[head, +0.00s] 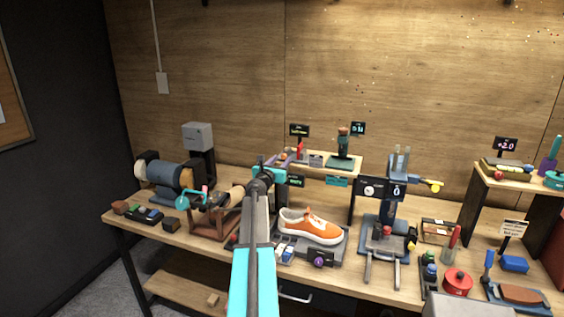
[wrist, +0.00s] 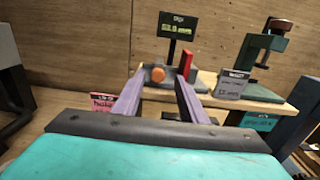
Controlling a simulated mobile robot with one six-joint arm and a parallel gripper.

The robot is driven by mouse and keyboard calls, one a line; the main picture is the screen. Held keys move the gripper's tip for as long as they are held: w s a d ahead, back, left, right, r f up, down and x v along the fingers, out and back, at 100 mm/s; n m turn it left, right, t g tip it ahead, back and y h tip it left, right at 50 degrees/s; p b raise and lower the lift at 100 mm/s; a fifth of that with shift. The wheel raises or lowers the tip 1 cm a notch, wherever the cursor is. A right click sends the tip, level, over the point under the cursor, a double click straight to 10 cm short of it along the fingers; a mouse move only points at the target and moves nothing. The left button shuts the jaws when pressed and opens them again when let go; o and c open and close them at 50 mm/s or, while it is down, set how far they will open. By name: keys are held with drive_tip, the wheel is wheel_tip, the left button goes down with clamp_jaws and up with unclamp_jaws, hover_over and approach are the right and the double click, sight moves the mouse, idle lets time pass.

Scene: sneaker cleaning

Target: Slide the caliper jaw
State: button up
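I cannot tell which part is the sliding jaw. A dark display (wrist: 177,26) with a green millimetre reading stands behind it. My gripper (wrist: 163,80) is open, its two purple fingers apart. The knob shows between the fingertips, with gaps on both sides; contact is not visible. In the head view the red piece (head: 300,150) and display (head: 299,130) show on the raised shelf, beyond my gripper (head: 284,157).
A grey label (wrist: 232,85) and a green clamp-like stand (wrist: 264,50) are close on the right. A pink label (wrist: 102,105) is at left. In the head view an orange sneaker (head: 312,227) sits below the shelf (head: 343,168).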

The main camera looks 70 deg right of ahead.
drive_tip(key=a+b, duration=0.2)
drive_tip(key=a, duration=0.8)
drive_tip(key=shift+a, duration=0.25)
drive_tip(key=shift+w, duration=0.15)
drive_tip(key=shift+f, duration=0.1)
idle(0.4)
